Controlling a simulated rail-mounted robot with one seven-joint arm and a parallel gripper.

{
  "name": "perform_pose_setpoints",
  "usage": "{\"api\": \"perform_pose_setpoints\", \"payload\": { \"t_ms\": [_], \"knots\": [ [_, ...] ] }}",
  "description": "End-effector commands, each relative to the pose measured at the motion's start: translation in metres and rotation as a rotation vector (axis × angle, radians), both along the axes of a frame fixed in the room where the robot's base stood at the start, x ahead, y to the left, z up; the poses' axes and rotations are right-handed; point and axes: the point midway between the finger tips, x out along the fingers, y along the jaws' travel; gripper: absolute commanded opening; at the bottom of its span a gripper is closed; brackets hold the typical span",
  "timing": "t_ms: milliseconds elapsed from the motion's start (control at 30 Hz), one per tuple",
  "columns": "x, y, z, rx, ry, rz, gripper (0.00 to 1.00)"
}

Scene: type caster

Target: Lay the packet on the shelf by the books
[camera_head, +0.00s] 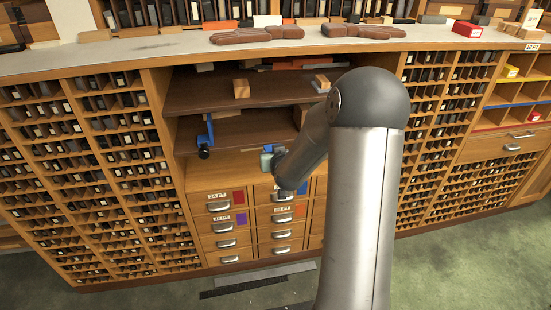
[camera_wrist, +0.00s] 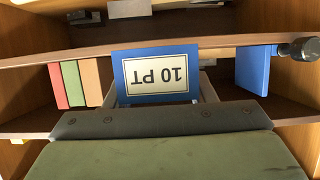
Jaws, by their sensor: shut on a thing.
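The packet (camera_wrist: 155,75) is a blue block with a white "10 PT" label, upside down in the wrist view. My gripper (camera_wrist: 163,92) is shut on it, with a grey finger at either side. The packet overlaps the front edge of a dark shelf board (camera_wrist: 30,65) in that view; I cannot tell how far it is from the board. The books (camera_wrist: 76,84), red, green and tan, stand side by side to the left of the packet in the wrist view. In the head view my gripper (camera_head: 268,160) is in front of the shelf opening; the arm hides the books there.
A blue bracket-like piece (camera_wrist: 254,68) with a black knob (camera_wrist: 298,50) is on the packet's other side; it also shows in the head view (camera_head: 208,130). Small blocks (camera_head: 241,88) lie on the upper shelf. Drawers (camera_head: 218,208) are below. Type cases flank the opening.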

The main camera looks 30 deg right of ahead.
Motion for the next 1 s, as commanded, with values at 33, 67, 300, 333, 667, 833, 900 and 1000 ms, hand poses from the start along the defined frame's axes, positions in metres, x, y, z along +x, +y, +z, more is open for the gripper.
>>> {"api": "perform_pose_setpoints", "payload": {
  "t_ms": [33, 67, 300, 333, 667, 833, 900, 1000],
  "knots": [
    [0.006, -0.001, 0.001, -0.002, -0.006, 0.001, 0.05],
    [0.009, -0.002, 0.001, -0.002, -0.006, 0.001, 0.05],
    [0.029, -0.007, 0.001, -0.002, -0.005, 0.000, 0.05],
    [0.031, -0.007, 0.001, -0.002, -0.005, 0.000, 0.05],
    [0.042, -0.011, 0.002, -0.003, -0.005, 0.001, 0.05],
    [0.043, -0.011, 0.003, -0.003, -0.004, 0.001, 0.05],
    [0.043, -0.011, 0.002, -0.002, -0.005, 0.000, 0.05],
    [0.043, -0.011, 0.002, -0.002, -0.005, 0.000, 0.05]
  ]
}}
